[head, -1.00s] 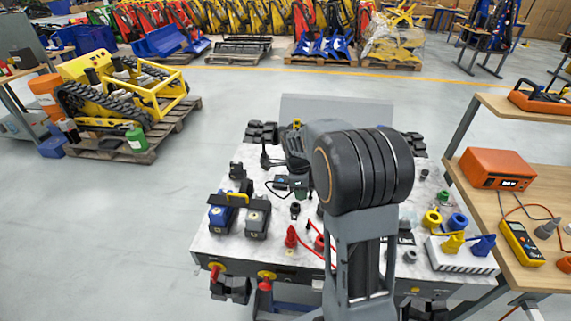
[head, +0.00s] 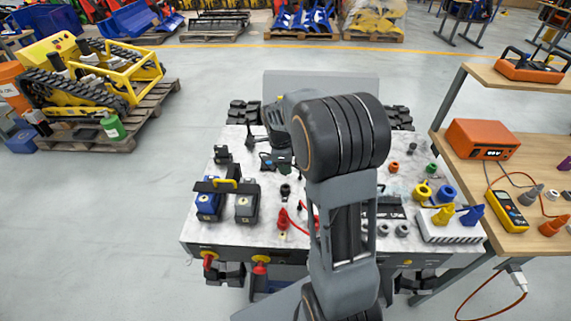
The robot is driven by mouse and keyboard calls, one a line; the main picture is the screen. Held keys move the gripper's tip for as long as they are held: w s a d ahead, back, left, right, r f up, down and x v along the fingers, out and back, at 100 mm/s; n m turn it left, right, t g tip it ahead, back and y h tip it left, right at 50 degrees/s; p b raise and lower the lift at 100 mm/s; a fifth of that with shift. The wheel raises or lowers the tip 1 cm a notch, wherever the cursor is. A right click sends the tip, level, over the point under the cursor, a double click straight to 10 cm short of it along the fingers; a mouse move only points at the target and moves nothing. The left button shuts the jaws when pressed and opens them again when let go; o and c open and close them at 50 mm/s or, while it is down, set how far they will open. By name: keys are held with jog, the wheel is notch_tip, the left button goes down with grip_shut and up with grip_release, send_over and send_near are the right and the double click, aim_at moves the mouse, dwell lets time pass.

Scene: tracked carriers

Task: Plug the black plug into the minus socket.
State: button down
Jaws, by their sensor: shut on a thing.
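My gripper (head: 277,158) shows small and dark beyond my arm, over the back left of the light worktop (head: 228,175). Its jaws are shut on a small dark thing, probably the black plug, though its shape is hard to make out. A short black upright piece (head: 286,191) stands on the worktop a little nearer than the gripper, apart from it. A red plug or connector (head: 283,219) with a red cable stands nearer still. No minus mark is readable, so I cannot tell which piece is the minus socket. My arm hides the middle of the worktop.
Yellow (head: 424,191) and blue (head: 447,193) rings and grey round pieces (head: 402,230) lie at right. A wooden bench (head: 510,215) with a yellow meter (head: 509,212) adjoins the right side. Open floor lies left.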

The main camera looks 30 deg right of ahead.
jog(key=shift+f+b, duration=1.75)
jog(key=shift+f, duration=0.8)
jog(key=shift+f+b, duration=1.3)
jog(key=shift+f, duration=0.2)
jog(key=shift+r, duration=0.25)
jog(key=shift+r+p, duration=0.85)
jog(key=shift+r, duration=0.05)
jog(key=shift+f+b, duration=0.9)
jog(key=shift+f, duration=0.2)
dwell(1.0)
jog(key=c, duration=1.1)
grip_release()
jog(key=shift+o, duration=1.4)
jog(key=shift+r, duration=0.15)
